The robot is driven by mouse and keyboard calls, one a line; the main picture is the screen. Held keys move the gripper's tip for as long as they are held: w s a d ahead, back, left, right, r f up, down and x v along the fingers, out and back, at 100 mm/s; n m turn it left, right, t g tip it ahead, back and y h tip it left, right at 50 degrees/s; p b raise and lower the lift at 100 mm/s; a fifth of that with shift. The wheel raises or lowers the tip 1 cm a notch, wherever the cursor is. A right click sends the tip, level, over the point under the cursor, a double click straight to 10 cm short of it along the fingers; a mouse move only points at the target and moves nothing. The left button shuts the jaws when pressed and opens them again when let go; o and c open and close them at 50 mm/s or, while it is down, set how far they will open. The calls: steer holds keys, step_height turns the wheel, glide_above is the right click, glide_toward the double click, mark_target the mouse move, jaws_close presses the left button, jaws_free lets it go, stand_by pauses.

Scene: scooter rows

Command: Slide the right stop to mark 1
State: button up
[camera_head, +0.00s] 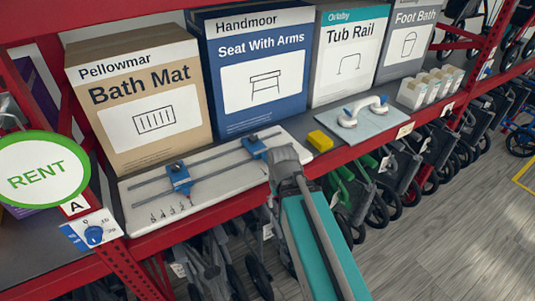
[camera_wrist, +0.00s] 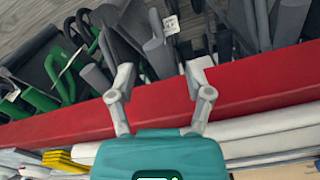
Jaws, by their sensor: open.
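The right stop (camera_head: 255,147) is a blue block with a knob. It sits on two thin parallel rails near the right end of a pale board (camera_head: 135,218). The left stop (camera_head: 178,178) is a similar blue block farther left on the rails. The grey end of my arm is close to the right stop and partly covers the board's right end. In the wrist view my gripper (camera_wrist: 165,83) is open and empty, its fingers over the red shelf edge.
Boxes, including Bath Mat (camera_head: 152,120) and Seat With Arms (camera_head: 262,75), stand behind the board. A yellow block (camera_head: 320,140) and a plate with a white handle (camera_head: 362,112) lie to the right. The red shelf edge (camera_head: 225,208) runs in front, with wheeled walkers below.

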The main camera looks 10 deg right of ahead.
mark_target(266, 154)
steer(key=w+r+n+p, duration=0.3)
steer(key=w+r+p, duration=1.3)
steer(key=r+p, duration=0.3)
steer(key=shift+w+a+r+n, duration=0.15)
steer(key=shift+a+r+n, duration=0.15)
steer(key=shift+a+r, duration=0.15)
steer(key=shift+f, duration=0.25)
step_height(266, 154, down, 13)
steer(key=b, duration=1.3)
steer(key=shift+f, duration=0.2)
jaws_close()
